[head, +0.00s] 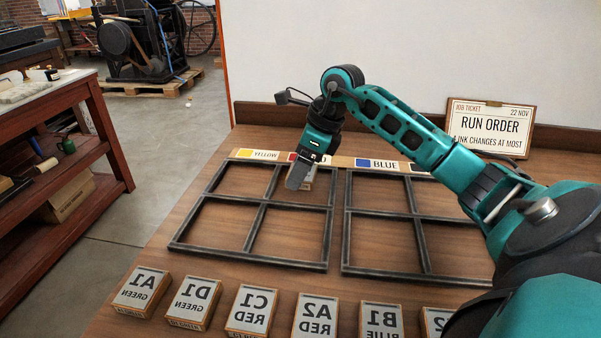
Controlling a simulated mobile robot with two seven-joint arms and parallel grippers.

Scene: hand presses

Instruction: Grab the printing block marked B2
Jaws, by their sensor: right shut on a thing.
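My right gripper (299,178) is shut on a small wooden printing block (309,182) over the back right part of the left black frame. Its label is hidden by the gripper, so I cannot read its mark. I cannot tell whether it touches the table. In the front row stand blocks with mirrored lettering: A1 green (142,289), D1 green (194,301), C1 red (254,309), A2 red (316,316) and B1 blue (381,318). Another block (435,320) at the right end is partly hidden by my arm. No visible label reads B2. My left gripper is out of view.
Two black four-compartment frames, left (250,260) and right (385,271), lie on the wooden table (145,253). Behind them runs a colour strip with yellow (258,154) and blue (377,164) labels. A "Run order" job ticket (490,126) stands at the back right.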

